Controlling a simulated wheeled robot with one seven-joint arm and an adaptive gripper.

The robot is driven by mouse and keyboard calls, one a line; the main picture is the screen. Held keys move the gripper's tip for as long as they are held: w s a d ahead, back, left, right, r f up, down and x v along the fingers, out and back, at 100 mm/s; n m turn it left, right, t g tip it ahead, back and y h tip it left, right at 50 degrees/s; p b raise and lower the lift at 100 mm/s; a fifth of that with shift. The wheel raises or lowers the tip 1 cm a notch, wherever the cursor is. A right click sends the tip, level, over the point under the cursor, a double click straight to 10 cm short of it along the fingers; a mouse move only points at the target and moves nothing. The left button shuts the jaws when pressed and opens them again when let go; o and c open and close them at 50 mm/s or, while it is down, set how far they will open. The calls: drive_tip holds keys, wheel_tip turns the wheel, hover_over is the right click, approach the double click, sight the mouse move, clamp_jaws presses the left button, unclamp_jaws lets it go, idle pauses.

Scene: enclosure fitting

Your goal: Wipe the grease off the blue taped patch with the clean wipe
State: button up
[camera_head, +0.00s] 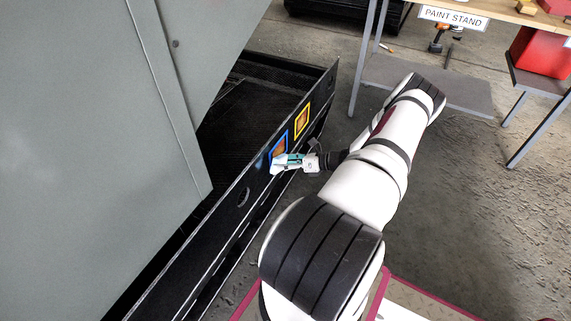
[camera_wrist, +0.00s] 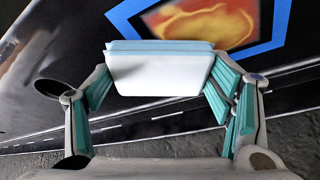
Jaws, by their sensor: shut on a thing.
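The blue taped patch (camera_head: 279,147) is a blue outline on the upright black panel, with an orange-brown grease smear inside it. In the wrist view the blue tape (camera_wrist: 262,47) frames the orange and yellow grease (camera_wrist: 205,22), seen partly cut off at the top. My gripper (camera_head: 284,161) is in front of the patch's lower part. In the wrist view my gripper (camera_wrist: 160,80) is shut on the wipe (camera_wrist: 160,72), a white block with a teal layer on its far side. The wipe overlaps the patch's lower edge in view; I cannot tell whether it touches the panel.
A yellow taped patch (camera_head: 302,121) with orange-brown inside is just right of the blue one. A large grey enclosure (camera_head: 90,130) fills the left. A table with a PAINT STAND sign (camera_head: 453,18) and a red box (camera_head: 541,52) stand at upper right. Floor between is clear.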

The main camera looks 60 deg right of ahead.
sight(287, 156)
drive_tip(key=shift+w, duration=0.85)
drive_tip(key=shift+d+f+b, duration=0.1)
drive_tip(key=shift+d+b, duration=0.7)
drive_tip(key=shift+w+d, duration=0.25)
drive_tip(key=shift+d, duration=1.8)
drive_tip(key=shift+w+d, duration=0.2)
drive_tip(key=shift+d, duration=1.85)
drive_tip(key=shift+w, duration=0.1)
drive_tip(key=shift+a+r+p, duration=0.25)
drive_tip(key=shift+a+p, duration=0.6)
drive_tip(key=shift+p, duration=0.05)
drive_tip(key=shift+s+a+f+p, duration=0.15)
drive_tip(key=shift+a+p, duration=0.4)
drive_tip(key=shift+a, duration=0.3)
drive_tip(key=shift+s+a+r+p, duration=0.1)
drive_tip(key=shift+s+a+p, duration=0.1)
drive_tip(key=shift+a+p, duration=0.55)
drive_tip(key=shift+s+a+f+p, duration=0.15)
drive_tip(key=shift+a+p, duration=0.25)
drive_tip(key=shift+a, duration=0.55)
drive_tip(key=shift+a+r+p, duration=0.1)
drive_tip(key=shift+a+p, duration=0.8)
drive_tip(key=shift+a, duration=0.7)
